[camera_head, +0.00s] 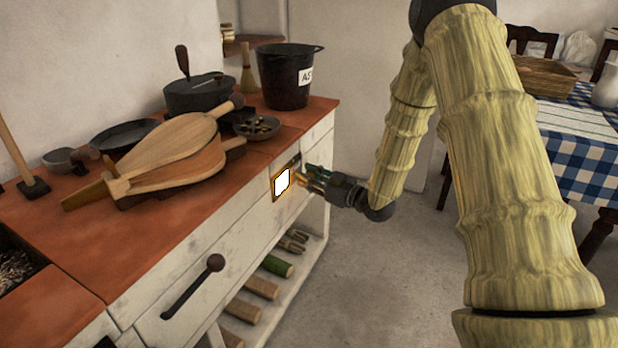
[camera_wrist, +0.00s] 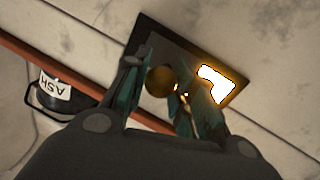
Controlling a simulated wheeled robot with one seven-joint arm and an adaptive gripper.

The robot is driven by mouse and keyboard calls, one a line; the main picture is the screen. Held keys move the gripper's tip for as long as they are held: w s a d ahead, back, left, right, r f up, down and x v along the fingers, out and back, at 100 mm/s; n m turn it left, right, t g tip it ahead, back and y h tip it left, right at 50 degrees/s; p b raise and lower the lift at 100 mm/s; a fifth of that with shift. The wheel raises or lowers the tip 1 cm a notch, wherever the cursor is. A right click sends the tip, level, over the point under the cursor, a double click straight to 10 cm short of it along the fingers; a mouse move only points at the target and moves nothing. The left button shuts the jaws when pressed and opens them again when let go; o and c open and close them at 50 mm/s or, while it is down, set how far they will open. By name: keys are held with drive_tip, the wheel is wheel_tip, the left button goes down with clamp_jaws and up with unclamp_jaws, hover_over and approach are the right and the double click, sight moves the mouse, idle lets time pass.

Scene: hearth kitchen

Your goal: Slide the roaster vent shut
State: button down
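The roaster vent (camera_head: 273,190) is a dark-framed plate in the white front of the counter. A bright glowing opening (camera_head: 282,182) shows in it, left of my gripper (camera_head: 311,178). In the wrist view, the vent plate (camera_wrist: 188,50) lies tilted, with the glowing opening (camera_wrist: 217,84) at its right and a round brass knob (camera_wrist: 159,81) at its left. My gripper (camera_wrist: 168,80) is open, its fingers on either side of the knob. The left finger is close to the knob; I cannot tell whether either finger touches it. The gripper hides the plate's lower part.
A drawer handle (camera_head: 194,286) sticks out of the counter front at lower left. Bellows (camera_head: 170,155), a lidded pot (camera_head: 199,94) and an ash bucket (camera_head: 286,78) stand or lie on the red top (camera_head: 75,215). Logs (camera_head: 262,287) lie below. The floor (camera_head: 385,280) at right is clear.

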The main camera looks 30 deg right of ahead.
drive_tip(key=s+a+p, duration=0.2)
drive_tip(key=s+a, duration=0.2)
drive_tip(key=a, duration=0.1)
drive_tip(key=shift+p, duration=0.3)
drive_tip(key=shift+f, duration=0.1)
drive_tip(key=c, duration=1.1)
unclamp_jaws()
drive_tip(key=shift+a, duration=0.1)
drive_tip(key=shift+c, duration=0.2)
drive_tip(key=v, duration=1.2)
